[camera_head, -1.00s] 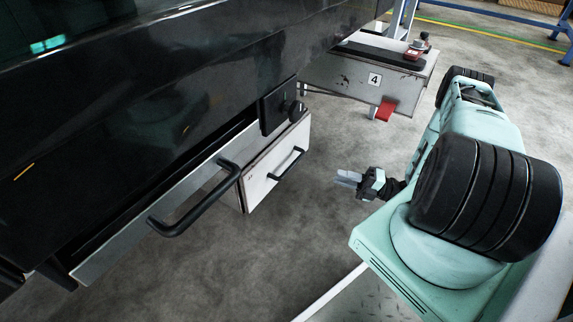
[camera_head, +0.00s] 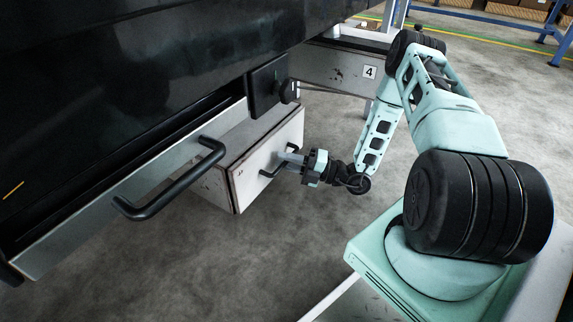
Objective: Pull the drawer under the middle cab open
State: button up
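The drawer (camera_head: 268,163) is a white-fronted box low under the dark cab body, with a small black bar handle (camera_head: 266,173). It stands partly out, with its left side wall and part of its top showing. My gripper (camera_head: 288,157) is at this handle, with its grey fingers closed around the bar's middle. The fingertips are small in view and partly hide the bar.
A longer grey panel with a large black handle (camera_head: 171,192) runs left of the drawer. A black plate with a round knob (camera_head: 288,91) sits above it. A box marked 4 (camera_head: 340,70) stands behind. Grey floor is clear in front.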

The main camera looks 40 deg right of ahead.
jog(key=shift+c, duration=0.3)
grip_shut()
